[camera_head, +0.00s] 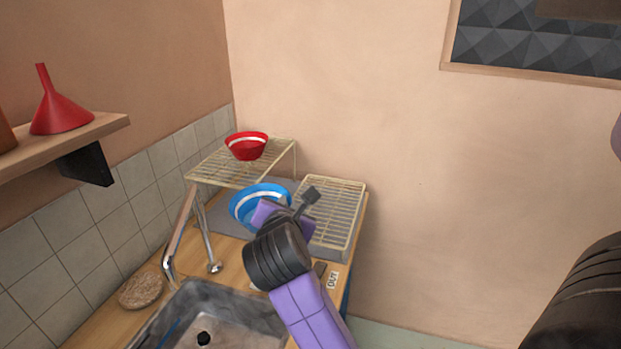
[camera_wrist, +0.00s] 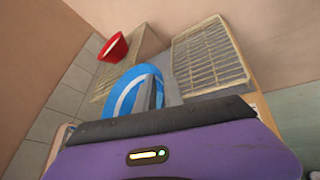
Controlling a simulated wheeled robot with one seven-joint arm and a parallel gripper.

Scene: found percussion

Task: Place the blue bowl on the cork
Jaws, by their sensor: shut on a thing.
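The blue bowl (camera_head: 243,203) has a white band and is tilted, in front of the wire shelf. In the wrist view the bowl (camera_wrist: 124,92) shows just beyond my gripper's purple body. My gripper (camera_head: 268,212) is shut on the bowl at its near right side; the fingertips are largely hidden. A rough brown, rounded piece, which looks like the cork (camera_head: 141,290), lies on the wooden counter left of the sink. The bowl is well apart from it, farther back. The cork is not visible in the wrist view.
A red bowl (camera_head: 246,147) stands on the raised wire shelf (camera_head: 205,172). A wire drying rack (camera_head: 336,212) is right of my gripper. The faucet (camera_head: 178,235) rises between the cork and the bowl. The sink (camera_head: 222,318) is in front. A wall shelf (camera_head: 105,126) holds a red funnel (camera_head: 60,105).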

